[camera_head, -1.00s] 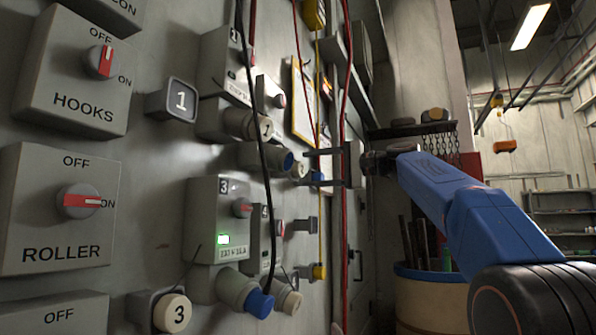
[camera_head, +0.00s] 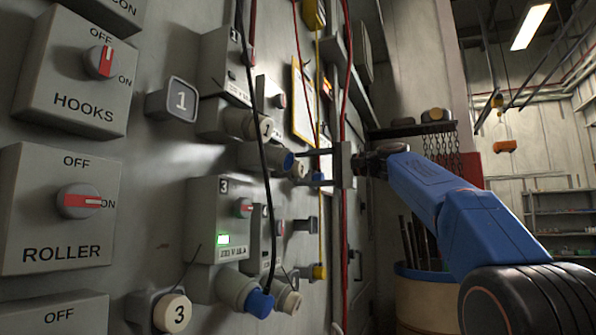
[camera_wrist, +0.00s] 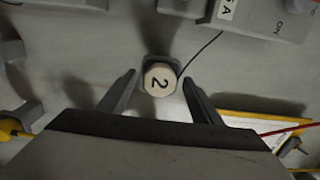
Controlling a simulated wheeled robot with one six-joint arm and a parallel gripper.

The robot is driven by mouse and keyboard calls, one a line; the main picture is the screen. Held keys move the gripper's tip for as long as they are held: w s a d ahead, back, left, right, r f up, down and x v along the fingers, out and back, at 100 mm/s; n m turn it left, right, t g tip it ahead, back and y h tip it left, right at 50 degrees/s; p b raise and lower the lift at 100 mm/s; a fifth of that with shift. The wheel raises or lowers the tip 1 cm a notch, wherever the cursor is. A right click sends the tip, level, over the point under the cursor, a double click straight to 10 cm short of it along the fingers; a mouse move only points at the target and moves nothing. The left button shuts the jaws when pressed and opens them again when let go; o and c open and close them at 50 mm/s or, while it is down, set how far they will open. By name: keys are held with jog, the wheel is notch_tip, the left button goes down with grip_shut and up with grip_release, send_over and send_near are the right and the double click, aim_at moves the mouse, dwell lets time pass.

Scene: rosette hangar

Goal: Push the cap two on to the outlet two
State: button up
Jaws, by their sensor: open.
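Cap two (camera_wrist: 160,79) is a round cream cap marked 2. In the wrist view it sits on a dark grey angular holder on the wall. My gripper (camera_wrist: 158,92) is open, one finger on each side of the cap, with a gap on both sides.
A black cable (camera_head: 267,190) hangs in front of the panel, with red and yellow cables nearby. A blue plug (camera_head: 260,303) is in a lower socket. Cap 3 (camera_head: 172,313) is on its holder; holder 1 (camera_head: 180,101) is bare. A barrel (camera_head: 425,300) stands at right.

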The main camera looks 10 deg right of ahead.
dwell(0.4)
jog(key=c, duration=1.4)
jog(key=shift+v, duration=2.9)
jog(key=shift+c, duration=0.2)
jog(key=shift+d, duration=0.1)
jog(key=shift+s, duration=0.1)
